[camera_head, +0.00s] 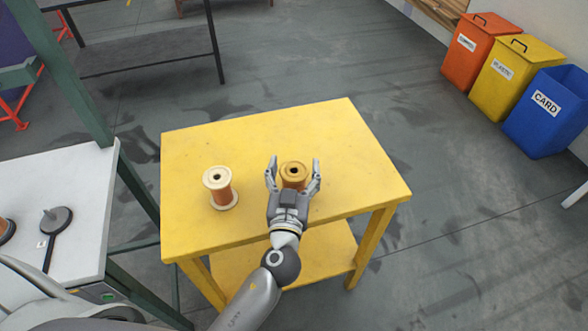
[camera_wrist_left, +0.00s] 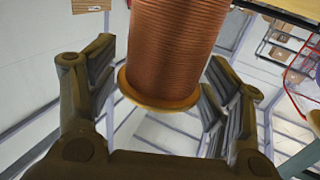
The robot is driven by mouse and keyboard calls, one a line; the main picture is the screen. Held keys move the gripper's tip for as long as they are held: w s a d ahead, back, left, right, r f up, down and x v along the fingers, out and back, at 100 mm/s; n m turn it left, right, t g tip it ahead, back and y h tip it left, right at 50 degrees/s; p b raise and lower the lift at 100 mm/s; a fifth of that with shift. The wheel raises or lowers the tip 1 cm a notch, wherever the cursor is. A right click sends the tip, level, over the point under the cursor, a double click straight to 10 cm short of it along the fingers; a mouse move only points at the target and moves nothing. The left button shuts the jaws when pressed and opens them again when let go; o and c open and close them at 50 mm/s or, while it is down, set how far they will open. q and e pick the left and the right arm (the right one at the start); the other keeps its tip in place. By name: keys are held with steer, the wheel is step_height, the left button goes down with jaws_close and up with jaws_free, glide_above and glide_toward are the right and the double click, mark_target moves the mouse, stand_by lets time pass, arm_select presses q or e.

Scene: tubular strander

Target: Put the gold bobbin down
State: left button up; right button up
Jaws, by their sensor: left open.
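The gold bobbin (camera_head: 293,171), with a gold flange and copper-coloured winding, is upright over the right half of the yellow table (camera_head: 350,150). My left gripper (camera_head: 294,163) is around it, open, with one finger on each side. In the left wrist view the gold bobbin (camera_wrist_left: 178,45) sits between the spread fingers (camera_wrist_left: 160,100), with gaps on both sides. Its lower part is hidden by the gripper in the head view, so its contact with the tabletop does not show. My right gripper is not in view.
A cream-flanged bobbin (camera_head: 219,187) with copper winding stands on the table to the left. A white-topped bench (camera_head: 75,175) with a green frame is at the left. Orange, yellow and blue bins (camera_head: 545,110) stand far right. The tabletop's right side is clear.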

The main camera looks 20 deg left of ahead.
arm_select(q)
steer(key=shift+s, duration=0.1)
steer(key=s+d+b, duration=0.2)
steer(key=s+b, duration=0.2)
steer(key=s, duration=0.7)
steer(key=shift+s+d+b, duration=0.2)
steer(key=shift+s+b, duration=0.05)
steer(key=shift+b, duration=0.15)
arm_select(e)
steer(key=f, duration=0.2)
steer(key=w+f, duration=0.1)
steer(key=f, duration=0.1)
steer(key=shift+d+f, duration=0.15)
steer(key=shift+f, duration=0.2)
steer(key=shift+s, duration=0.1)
